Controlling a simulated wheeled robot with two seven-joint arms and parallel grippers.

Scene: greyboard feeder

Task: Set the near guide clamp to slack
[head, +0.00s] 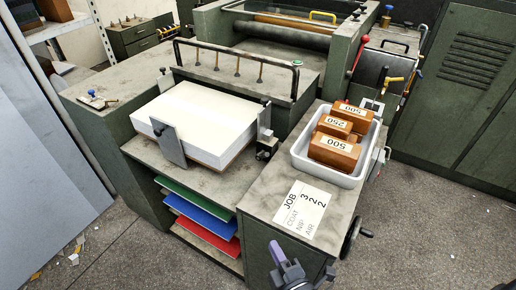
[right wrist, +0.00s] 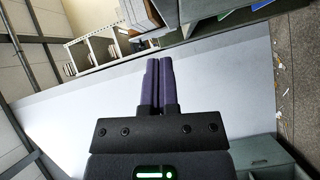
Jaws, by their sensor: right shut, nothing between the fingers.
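A stack of white board (head: 200,118) lies on the feeder bed. A grey metal guide plate (head: 169,144) leans on its near left side. A metal side guide with a dark clamp block (head: 265,149) stands at its right corner. I cannot tell from here which lever or knob is the near guide clamp, or how it is set. My right gripper (head: 277,251) is at the bottom of the head view, in front of the feeder's right cabinet and apart from the guides. Its purple fingers (right wrist: 159,82) are shut and empty. My left gripper is out of view.
A light grey tray (head: 299,160) with several brown weights sits on the right cabinet. A white job card (head: 302,209) lies in front of it. Green, blue and red sheets (head: 200,216) lie on shelves under the bed. A handwheel (head: 352,236) sticks out at the right.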

